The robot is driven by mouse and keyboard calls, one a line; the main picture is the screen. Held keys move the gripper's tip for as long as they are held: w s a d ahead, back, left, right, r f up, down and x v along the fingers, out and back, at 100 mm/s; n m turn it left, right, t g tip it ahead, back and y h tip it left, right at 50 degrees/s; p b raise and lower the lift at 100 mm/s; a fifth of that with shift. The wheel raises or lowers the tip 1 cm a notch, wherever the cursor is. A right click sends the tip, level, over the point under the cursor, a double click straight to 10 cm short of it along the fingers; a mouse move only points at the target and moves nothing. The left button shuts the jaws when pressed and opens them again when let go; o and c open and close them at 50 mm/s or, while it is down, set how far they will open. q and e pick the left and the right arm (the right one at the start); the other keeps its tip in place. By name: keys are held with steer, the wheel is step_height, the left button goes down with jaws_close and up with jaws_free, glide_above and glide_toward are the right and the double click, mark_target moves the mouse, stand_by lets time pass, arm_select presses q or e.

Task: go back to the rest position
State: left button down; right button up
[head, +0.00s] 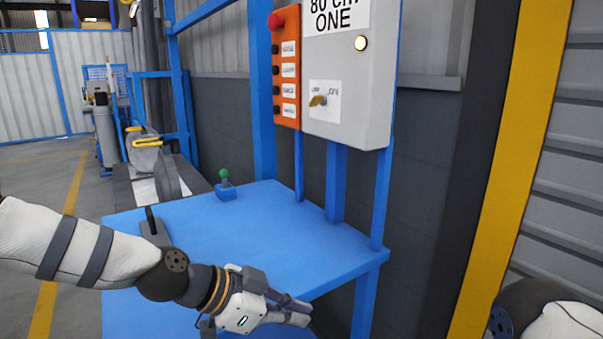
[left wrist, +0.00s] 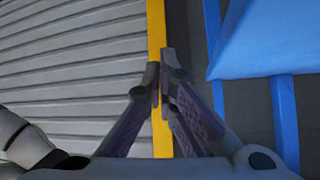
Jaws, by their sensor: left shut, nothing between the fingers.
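My left gripper (head: 300,312) is at the front edge of the blue table (head: 250,240) in the head view, with its arm coming in from the left. Its fingers are shut and hold nothing. In the left wrist view the two fingers of the left gripper (left wrist: 163,92) come together in front of a yellow post and a ribbed wall. The blue table (left wrist: 265,40) shows at the upper right there, apart from the fingers. Part of my right arm shows at the lower right of the head view; its gripper is not in view.
A grey control box (head: 350,75) and an orange button panel (head: 287,65) stand on blue posts behind the table. A small green-knobbed joystick (head: 225,187) and a dark lever (head: 153,222) are on the table. A yellow post (head: 510,170) stands right.

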arm_select(q)
steer(key=s+a+f+n+g+y, duration=0.2)
steer(key=s+f+n, duration=0.2)
steer(key=s+f, duration=0.5)
steer(key=s+a+f+n+g+y, duration=0.1)
steer(key=s+a+f+n+y, duration=0.15)
steer(key=s+f, duration=0.7)
steer(key=s+a+f+n+g+y, duration=0.1)
steer(key=s+a+n, duration=0.3)
steer(key=s+a, duration=0.4)
steer(key=s+a+f+n+g+y, duration=0.2)
steer(key=s+a+f+n+y, duration=0.2)
steer(key=s+a, duration=0.4)
steer(key=s, duration=0.6)
steer(key=shift+s+a+p, duration=0.3)
steer(key=shift+a+p, duration=0.05)
